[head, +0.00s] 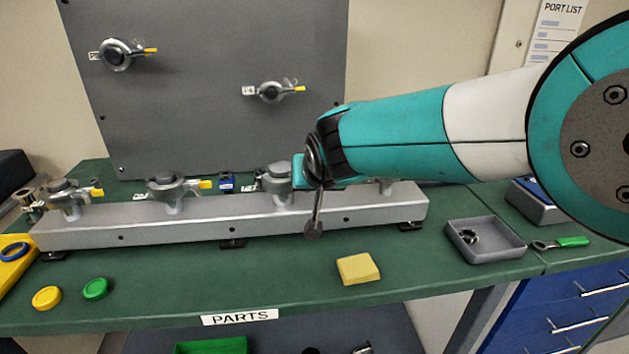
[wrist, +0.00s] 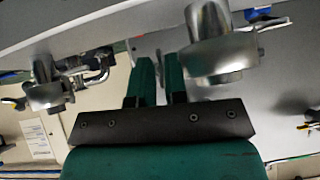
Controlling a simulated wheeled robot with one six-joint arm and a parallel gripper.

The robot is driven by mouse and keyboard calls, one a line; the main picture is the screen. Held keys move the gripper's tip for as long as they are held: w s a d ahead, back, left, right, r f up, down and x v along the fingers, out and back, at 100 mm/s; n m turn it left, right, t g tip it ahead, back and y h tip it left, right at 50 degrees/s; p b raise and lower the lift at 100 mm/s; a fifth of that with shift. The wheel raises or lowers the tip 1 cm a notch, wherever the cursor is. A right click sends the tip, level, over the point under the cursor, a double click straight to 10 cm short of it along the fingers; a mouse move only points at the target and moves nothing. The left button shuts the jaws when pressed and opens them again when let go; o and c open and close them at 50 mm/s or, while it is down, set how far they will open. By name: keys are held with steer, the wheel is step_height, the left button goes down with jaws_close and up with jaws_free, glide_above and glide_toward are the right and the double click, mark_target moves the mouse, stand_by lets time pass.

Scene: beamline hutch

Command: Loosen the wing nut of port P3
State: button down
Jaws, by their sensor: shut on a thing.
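A silver manifold bar (head: 140,229) on the green bench carries a row of round clamped ports with yellow-ended wing nuts. My gripper (head: 299,168) is at the right side of the third port clamp from the left (head: 277,181), over the bar. In the wrist view my two green fingers (wrist: 160,68) stand close together with a narrow gap. I cannot read a P3 label.
A grey panel (head: 215,60) behind carries two more clamped ports. In front of the bar lie a yellow block (head: 357,269), a green cap (head: 95,288) and a yellow cap (head: 46,298). A grey tray (head: 487,258) and a green-handled tool (head: 572,242) are at the right.

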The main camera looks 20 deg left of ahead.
steer(key=c, duration=1.3)
jaws_free()
steer(key=shift+w, duration=0.1)
steer(key=shift+a, duration=0.15)
